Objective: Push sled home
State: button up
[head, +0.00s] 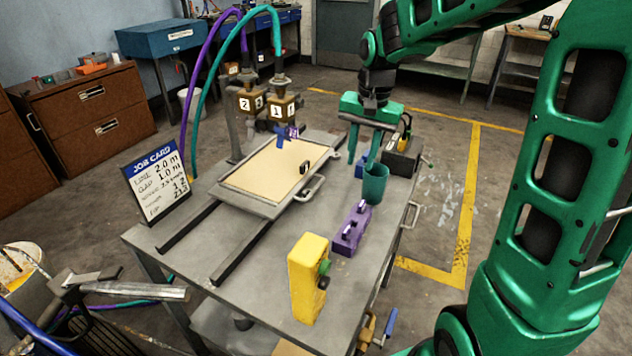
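The sled is a flat grey tray with a tan panel (268,172). It sits on two dark rails (235,250) on the grey worktable (285,270), toward their far end. A looped metal handle (310,188) sticks out from its right edge, and a small black knob-like part (305,167) sits by that edge. Nozzle blocks marked with numbers (284,112) stand over its far side. My gripper (361,162) is to the right of the sled, pointing down with its green fingers apart. It is not on the handle. One fingertip overlaps a teal cup (375,187) in view; contact is unclear.
A purple block (351,230) and a yellow box with a green knob (308,277) stand on the table's right side. A job card (157,185) stands at the left edge. Purple and teal hoses (184,110) arch behind. The near rails are bare.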

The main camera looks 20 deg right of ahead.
jog(key=y, duration=0.1)
send_over(315, 187)
jog(key=s+d, duration=0.2)
jog(key=f, duration=0.2)
jog(key=shift+m, duration=0.3)
jog(key=f, duration=0.3)
jog(key=w+a+f, duration=0.1)
jog(key=f, duration=0.6)
jog(key=shift+w+a+f, duration=0.15)
jog(key=shift+w+a, duration=0.1)
jog(key=shift+w, duration=0.15)
grip_shut()
